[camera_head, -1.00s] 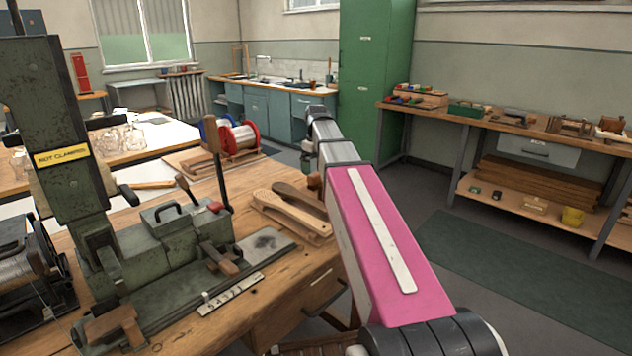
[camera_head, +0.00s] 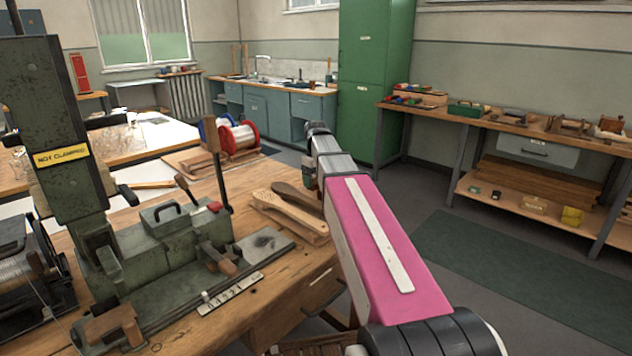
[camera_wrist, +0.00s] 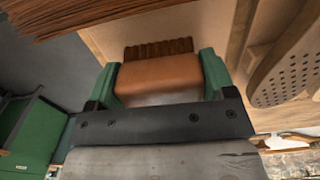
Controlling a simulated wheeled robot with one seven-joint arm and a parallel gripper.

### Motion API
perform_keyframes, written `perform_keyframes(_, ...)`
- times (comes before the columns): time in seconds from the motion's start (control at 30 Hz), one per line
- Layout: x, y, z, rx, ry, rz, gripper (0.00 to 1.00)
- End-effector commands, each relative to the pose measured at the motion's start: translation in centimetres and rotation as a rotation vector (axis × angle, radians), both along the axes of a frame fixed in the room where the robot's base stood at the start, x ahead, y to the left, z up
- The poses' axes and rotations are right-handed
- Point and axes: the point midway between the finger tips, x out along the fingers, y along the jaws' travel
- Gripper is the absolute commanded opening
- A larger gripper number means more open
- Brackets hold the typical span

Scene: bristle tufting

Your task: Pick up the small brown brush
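In the wrist view, the small brown brush (camera_wrist: 158,78) has a smooth orange-brown block and a short row of dark brown bristles on its far side. The green fingers of my gripper (camera_wrist: 160,82) are on either side of the block and appear to touch both its ends. In the head view my gripper (camera_head: 311,178) is small and partly hidden by my arm, beside the wooden paddle-shaped boards at the bench's right edge. The brush cannot be made out clearly there. Whether it is clear of the surface below is hard to tell.
Wooden paddle boards (camera_head: 288,212) lie close to the gripper; a perforated one (camera_wrist: 285,72) shows at right in the wrist view. Long reddish-brown bristles (camera_wrist: 75,18) are at its top left. A green clamping machine (camera_head: 165,240) stands on the bench. Open floor lies to the right.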

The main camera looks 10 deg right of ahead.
Motion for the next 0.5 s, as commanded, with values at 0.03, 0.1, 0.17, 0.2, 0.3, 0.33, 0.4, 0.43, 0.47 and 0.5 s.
perform_keyframes(0.03,0.0,0.0,0.0,0.000,0.000,0.000,0.52)
perform_keyframes(0.1,0.0,0.0,0.0,0.000,0.000,0.000,0.52)
perform_keyframes(0.17,0.0,0.0,0.0,0.000,0.000,0.000,0.52)
perform_keyframes(0.2,0.0,0.0,0.0,0.000,0.000,0.000,0.52)
perform_keyframes(0.3,0.0,0.0,0.1,0.000,0.000,0.000,0.52)
perform_keyframes(0.33,0.0,0.0,0.2,0.000,0.000,0.000,0.52)
perform_keyframes(0.4,0.0,0.0,0.5,0.000,-0.001,0.000,0.52)
perform_keyframes(0.43,0.0,0.0,0.7,0.000,-0.001,0.000,0.52)
perform_keyframes(0.47,0.0,0.0,0.9,0.000,-0.001,0.000,0.52)
perform_keyframes(0.5,0.1,0.0,1.3,0.000,-0.001,0.000,0.52)
